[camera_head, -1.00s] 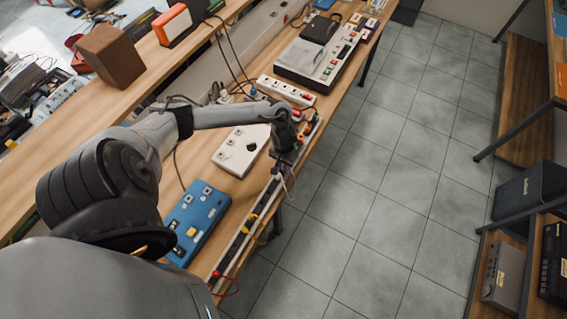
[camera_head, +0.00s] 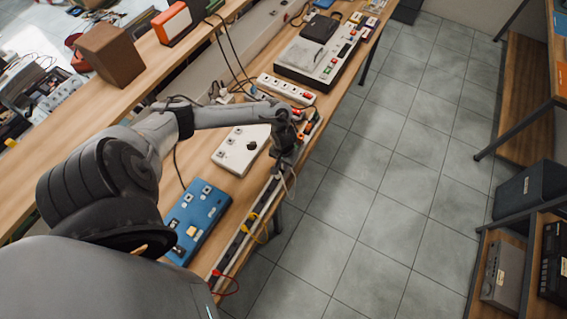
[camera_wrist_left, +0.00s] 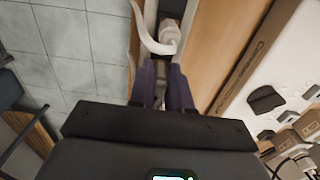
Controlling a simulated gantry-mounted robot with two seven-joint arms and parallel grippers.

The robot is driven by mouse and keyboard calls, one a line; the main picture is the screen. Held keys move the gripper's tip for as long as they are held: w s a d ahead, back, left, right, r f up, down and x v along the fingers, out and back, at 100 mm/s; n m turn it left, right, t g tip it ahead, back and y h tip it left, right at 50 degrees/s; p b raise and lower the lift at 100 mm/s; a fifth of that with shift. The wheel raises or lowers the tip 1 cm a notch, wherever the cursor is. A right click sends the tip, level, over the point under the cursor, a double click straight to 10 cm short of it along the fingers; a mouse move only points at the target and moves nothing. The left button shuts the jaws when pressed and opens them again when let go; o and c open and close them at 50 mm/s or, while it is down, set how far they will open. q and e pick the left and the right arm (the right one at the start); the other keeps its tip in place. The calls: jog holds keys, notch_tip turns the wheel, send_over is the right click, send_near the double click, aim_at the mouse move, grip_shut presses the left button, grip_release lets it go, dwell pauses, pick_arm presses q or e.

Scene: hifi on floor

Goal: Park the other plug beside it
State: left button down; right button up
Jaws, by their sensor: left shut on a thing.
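My left gripper (camera_wrist_left: 160,88) is shut on a white plug (camera_wrist_left: 170,36) with a thick white cable (camera_wrist_left: 147,30) in the left wrist view. In the head view my left gripper (camera_head: 283,166) is low over a long narrow rail (camera_head: 232,252) along the table's front edge, and the white cable (camera_head: 292,186) hangs beside it. I cannot tell whether the plug touches the rail. A yellow plug with its yellow cable (camera_head: 264,232) and a red cable (camera_head: 235,287) are nearer along the rail. My right gripper is not in view.
A blue panel with sockets (camera_head: 197,217) and a white panel (camera_head: 240,150) lie on the table behind the rail. A white power strip (camera_head: 286,90) and a grey console (camera_head: 315,62) stand farther along. The tiled floor (camera_head: 400,180) in front is clear.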

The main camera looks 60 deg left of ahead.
pick_arm(q)
jog(key=c, duration=1)
grip_release()
jog(key=shift+r, duration=0.1)
jog(key=shift+r, duration=0.25)
jog(key=shift+r+p, duration=4.75)
jog(key=shift+r, duration=2.8)
